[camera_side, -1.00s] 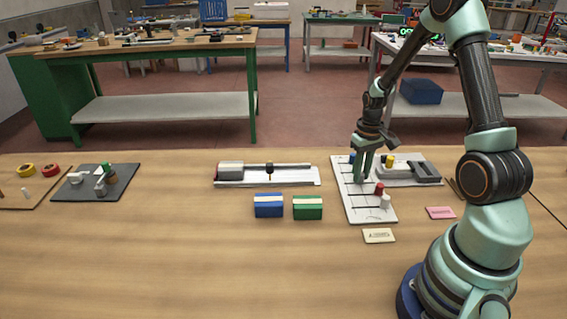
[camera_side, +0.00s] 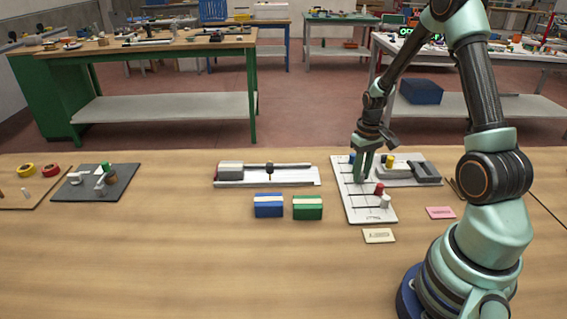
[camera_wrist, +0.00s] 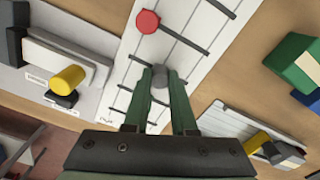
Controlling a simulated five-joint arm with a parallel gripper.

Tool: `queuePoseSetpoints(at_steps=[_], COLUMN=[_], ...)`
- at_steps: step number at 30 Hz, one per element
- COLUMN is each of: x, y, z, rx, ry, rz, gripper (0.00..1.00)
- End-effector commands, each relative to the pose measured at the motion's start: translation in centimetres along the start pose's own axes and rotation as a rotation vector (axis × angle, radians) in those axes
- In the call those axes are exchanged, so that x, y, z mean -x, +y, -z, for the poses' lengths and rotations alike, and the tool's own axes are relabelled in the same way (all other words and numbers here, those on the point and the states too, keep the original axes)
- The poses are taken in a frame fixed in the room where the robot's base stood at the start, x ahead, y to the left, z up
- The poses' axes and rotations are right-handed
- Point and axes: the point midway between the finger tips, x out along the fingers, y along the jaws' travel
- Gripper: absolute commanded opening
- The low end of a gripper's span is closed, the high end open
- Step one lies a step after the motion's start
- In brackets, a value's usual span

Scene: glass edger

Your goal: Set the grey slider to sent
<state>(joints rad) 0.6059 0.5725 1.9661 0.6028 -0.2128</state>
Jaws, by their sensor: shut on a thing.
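The white slider board (camera_side: 352,214) lies on the table, with dark parallel slots across it. My gripper (camera_side: 361,179) reaches down over the middle of the board. In the wrist view, the fingertips of my gripper (camera_wrist: 158,76) are shut on the round grey slider knob (camera_wrist: 157,84). In the side view my fingers hide that knob. The red slider knob (camera_wrist: 148,21) sits on a neighbouring slot and also shows in the side view (camera_side: 379,188). A white knob (camera_side: 385,201) is at the near end and a blue knob (camera_side: 351,159) at the far end. The board's lettering is too small to read.
A grey fixture with a yellow knob (camera_side: 390,160) stands close to the right of the board. Blue (camera_side: 268,207) and green (camera_side: 308,209) blocks and a long white-based fixture (camera_side: 300,178) are to its left. Flat cards (camera_side: 378,236) lie in front.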

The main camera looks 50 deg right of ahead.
Motion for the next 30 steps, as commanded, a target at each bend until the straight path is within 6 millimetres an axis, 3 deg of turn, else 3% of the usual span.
queuePoseSetpoints(at_steps=[8,17,26,27,28,30], x=[0.1,0.1,0.1,0.1,0.1,0.1], y=[-0.2,-4.0,-4.3,-4.3,-4.3,-4.3], z=[0.1,1.7,1.8,1.8,1.8,1.8], rx=[0.002,0.003,0.005,0.006,0.006,0.005], ry=[-0.001,0.001,0.003,0.003,0.003,0.003], rz=[0.0,0.0,0.0,0.0,0.0,0.0], gripper=[0.0,0.0,0.0,0.4,0.51,0.56])
